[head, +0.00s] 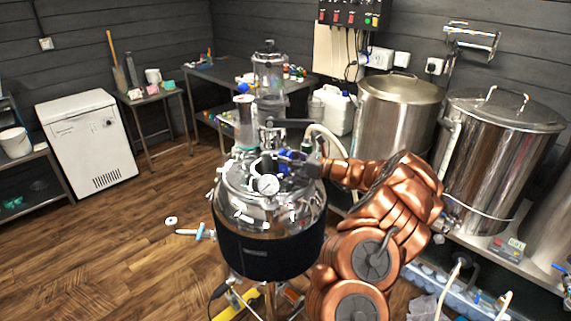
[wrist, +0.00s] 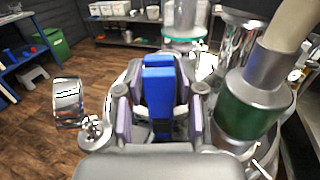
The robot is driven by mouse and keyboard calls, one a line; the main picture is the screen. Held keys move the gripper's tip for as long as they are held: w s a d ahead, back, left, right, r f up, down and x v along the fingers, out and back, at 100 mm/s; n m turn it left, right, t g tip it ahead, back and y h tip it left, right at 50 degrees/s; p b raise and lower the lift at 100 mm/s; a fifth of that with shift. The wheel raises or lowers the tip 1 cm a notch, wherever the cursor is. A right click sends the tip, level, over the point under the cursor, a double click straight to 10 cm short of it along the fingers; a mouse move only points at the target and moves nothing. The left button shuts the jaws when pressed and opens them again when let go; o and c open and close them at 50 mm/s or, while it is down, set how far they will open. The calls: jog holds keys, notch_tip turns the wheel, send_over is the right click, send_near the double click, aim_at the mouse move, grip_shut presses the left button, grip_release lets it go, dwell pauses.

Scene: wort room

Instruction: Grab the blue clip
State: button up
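The blue clip (wrist: 160,88) stands upright in the middle of the wrist view, between the two finger pads of my gripper (wrist: 160,115). The pads are apart, and a gap shows between the left pad and the clip; the right pad is very near the clip, and I cannot tell whether it touches. In the head view, my gripper (head: 303,163) is over the lid of the steel kettle, beside a blue patch (head: 288,156) that appears to be the clip. The clip's lower end is hidden.
The kettle (head: 270,242) carries a pressure gauge (head: 265,185), a glass column (head: 245,122) and several fittings close to my gripper. A green-collared hose fitting (wrist: 252,100) stands just right. Large steel tanks (head: 398,112) are at the right. Wooden floor (head: 110,235) is open at left.

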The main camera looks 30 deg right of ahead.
jog(key=shift+c, duration=0.4)
grip_shut()
jog(key=shift+r, duration=0.1)
